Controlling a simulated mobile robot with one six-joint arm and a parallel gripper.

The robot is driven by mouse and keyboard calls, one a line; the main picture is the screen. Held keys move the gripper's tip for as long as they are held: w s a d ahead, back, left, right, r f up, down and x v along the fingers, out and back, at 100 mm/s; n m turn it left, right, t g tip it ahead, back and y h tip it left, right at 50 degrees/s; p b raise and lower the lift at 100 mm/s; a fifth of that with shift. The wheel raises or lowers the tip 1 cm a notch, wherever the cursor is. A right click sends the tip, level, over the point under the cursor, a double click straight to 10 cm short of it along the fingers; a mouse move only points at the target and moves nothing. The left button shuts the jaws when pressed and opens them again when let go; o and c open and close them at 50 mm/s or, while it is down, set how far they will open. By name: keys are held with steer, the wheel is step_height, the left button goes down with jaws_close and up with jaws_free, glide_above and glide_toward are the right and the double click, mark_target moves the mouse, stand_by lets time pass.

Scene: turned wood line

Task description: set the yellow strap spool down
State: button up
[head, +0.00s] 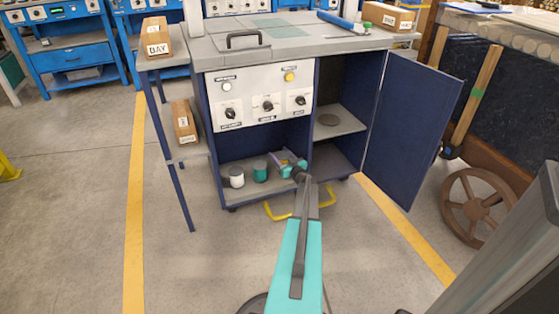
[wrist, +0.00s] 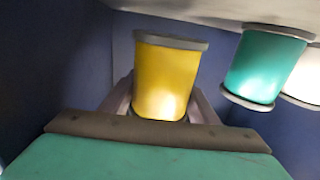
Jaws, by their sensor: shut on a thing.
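The yellow strap spool (wrist: 166,80) has dark grey end flanges. In the wrist view it sits between the two pale fingers of my gripper (wrist: 158,105), which is shut on it. That view looks upside down, with the grey shelf (wrist: 215,8) along the top. A strip of blue wall shows between the spool's flange and the shelf, so the spool looks held just off it. In the head view my gripper (head: 286,157) reaches into the lower left bay of the blue cabinet, above its bottom shelf (head: 246,188). The yellow spool is hidden there.
A green spool (head: 260,171) and a white spool (head: 237,177) stand on the shelf left of my gripper. The cabinet's divider (head: 309,138) is close on the right. A control panel (head: 262,96) is above. The open blue door (head: 412,130) stands at the right.

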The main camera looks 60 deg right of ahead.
steer(key=shift+f+b, duration=0.55)
steer(key=shift+f, duration=0.6)
steer(key=shift+f, duration=0.15)
steer(key=o, duration=1.2)
steer(key=shift+s, duration=0.15)
steer(key=shift+s+a+r, duration=0.15)
steer(key=shift+s+r, duration=0.05)
steer(key=shift+s, duration=0.05)
steer(key=p+v, duration=0.3)
steer(key=v, duration=0.6)
steer(key=shift+s+a, duration=0.2)
steer(key=shift+s, duration=0.05)
steer(key=shift+p+v, duration=0.4)
steer(key=shift+v, duration=0.4)
